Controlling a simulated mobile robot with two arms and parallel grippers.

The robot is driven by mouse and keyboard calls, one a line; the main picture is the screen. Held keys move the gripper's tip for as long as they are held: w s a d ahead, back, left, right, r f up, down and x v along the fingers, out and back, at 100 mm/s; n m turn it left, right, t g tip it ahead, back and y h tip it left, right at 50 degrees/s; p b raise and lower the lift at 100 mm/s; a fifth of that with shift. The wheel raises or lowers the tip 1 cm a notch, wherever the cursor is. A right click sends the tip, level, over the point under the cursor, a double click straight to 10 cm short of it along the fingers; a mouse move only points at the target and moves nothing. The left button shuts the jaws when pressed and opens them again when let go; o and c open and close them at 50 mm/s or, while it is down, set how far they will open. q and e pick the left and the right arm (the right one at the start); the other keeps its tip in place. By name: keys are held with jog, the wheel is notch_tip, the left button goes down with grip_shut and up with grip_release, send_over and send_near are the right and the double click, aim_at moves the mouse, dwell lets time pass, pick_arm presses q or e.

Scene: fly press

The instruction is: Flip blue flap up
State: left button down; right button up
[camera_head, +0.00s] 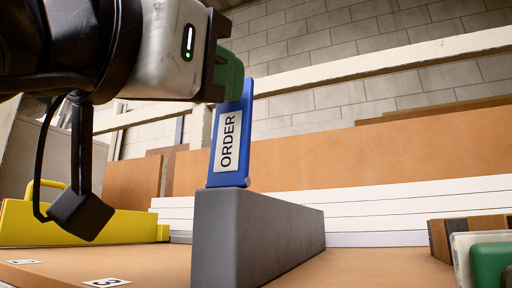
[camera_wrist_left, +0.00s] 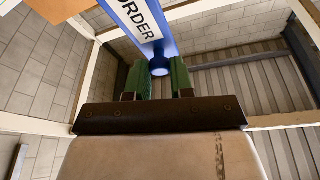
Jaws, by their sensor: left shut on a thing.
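The blue flap (camera_head: 230,135) with a white ORDER label stands nearly upright, tilted slightly right, on the end of a grey block (camera_head: 222,232). My left gripper (camera_head: 232,84), with green fingers, comes in from the left at the flap's top edge. In the left wrist view, its two green fingers (camera_wrist_left: 161,82) are on either side of the round end of the blue flap (camera_wrist_left: 146,22), and it is shut on it. At the lower right of the head view, green finger-like parts (camera_head: 490,262) show, cut off by the edge; I cannot tell whether they are my right gripper.
A yellow object with a handle (camera_head: 85,225) stands at the left on the brown tabletop (camera_head: 150,265). A numbered label (camera_head: 107,283) lies at the front. A brown block (camera_head: 465,235) is at the right.

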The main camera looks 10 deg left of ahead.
pick_arm(q)
jog(key=shift+s+f+b, duration=0.35)
jog(key=shift+s+f, duration=0.15)
jog(key=shift+f, duration=0.05)
jog(key=c, duration=1.4)
grip_release()
jog(key=o, duration=0.4)
jog(key=shift+a+r, duration=0.1)
jog(key=shift+a, duration=0.05)
jog(key=shift+s, duration=0.1)
jog(key=b+v, duration=0.3)
jog(key=v, duration=0.7)
jog(key=shift+s+a, duration=0.15)
jog(key=shift+s, duration=0.2)
